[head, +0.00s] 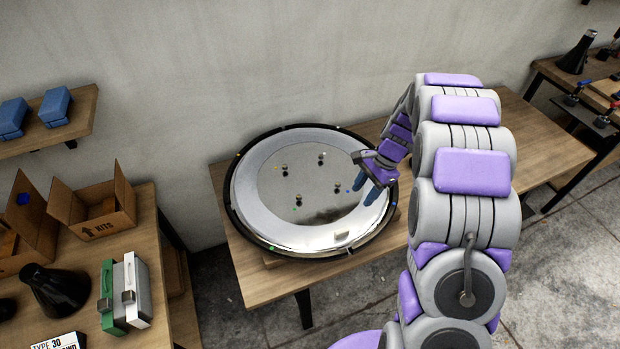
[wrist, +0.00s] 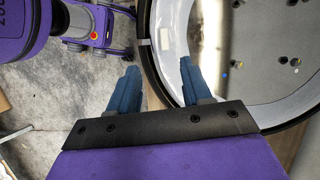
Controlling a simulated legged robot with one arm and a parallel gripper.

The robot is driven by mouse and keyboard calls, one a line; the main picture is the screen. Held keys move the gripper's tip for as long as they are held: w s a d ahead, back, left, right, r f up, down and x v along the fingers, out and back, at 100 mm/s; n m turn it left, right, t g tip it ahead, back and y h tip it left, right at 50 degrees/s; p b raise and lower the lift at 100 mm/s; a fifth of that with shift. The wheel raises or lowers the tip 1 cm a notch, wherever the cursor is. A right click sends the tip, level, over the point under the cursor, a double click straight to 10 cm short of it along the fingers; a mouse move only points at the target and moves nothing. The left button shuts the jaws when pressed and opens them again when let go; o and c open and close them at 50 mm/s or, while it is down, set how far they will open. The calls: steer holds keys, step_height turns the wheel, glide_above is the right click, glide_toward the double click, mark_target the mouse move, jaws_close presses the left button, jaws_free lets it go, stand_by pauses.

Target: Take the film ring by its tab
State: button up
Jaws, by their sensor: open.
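The film ring (head: 249,190) is a pale, flat band lying around a mirror-like disc inside a black round rim. Its small pale tab (head: 341,236) is at the ring's front right edge. The tab also shows in the wrist view (wrist: 165,38), up from the fingertips. My gripper (head: 365,191) has blue fingers pointing down over the right side of the ring, apart from the tab. In the wrist view my gripper (wrist: 158,68) is open with nothing between its fingers; its right finger overlaps the ring and its left finger appears outside the rim.
The black rim (head: 233,203) sits on a wooden table (head: 540,150) against a wall. Several small knobs (head: 285,168) stand on the disc. At left, another table holds a KITS box (head: 100,215), a black cone (head: 58,290) and cases (head: 132,290). The table's right part is largely clear.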

steer(key=w+d+f, duration=0.2)
steer(key=m, duration=0.1)
glide_toward(342, 230)
steer(key=f, duration=0.1)
steer(key=f+b, duration=0.1)
steer(key=f, duration=0.1)
steer(key=shift+a+y, duration=0.3)
steer(key=shift+a, duration=0.1)
steer(key=shift+d+f+b, duration=0.15)
steer(key=shift+f+b, duration=0.15)
steer(key=shift+f, duration=0.05)
steer(key=x, duration=0.2)
steer(key=b+x, duration=0.1)
steer(key=x, duration=0.2)
steer(key=shift+s+a, duration=0.2)
steer(key=shift+a, duration=0.25)
steer(key=shift+f, duration=0.15)
steer(key=shift+d, duration=0.6)
steer(key=shift+c, duration=1.2)
steer(key=shift+a, duration=0.4)
steer(key=c, duration=0.5)
steer(key=shift+a, duration=0.1)
jaws_close()
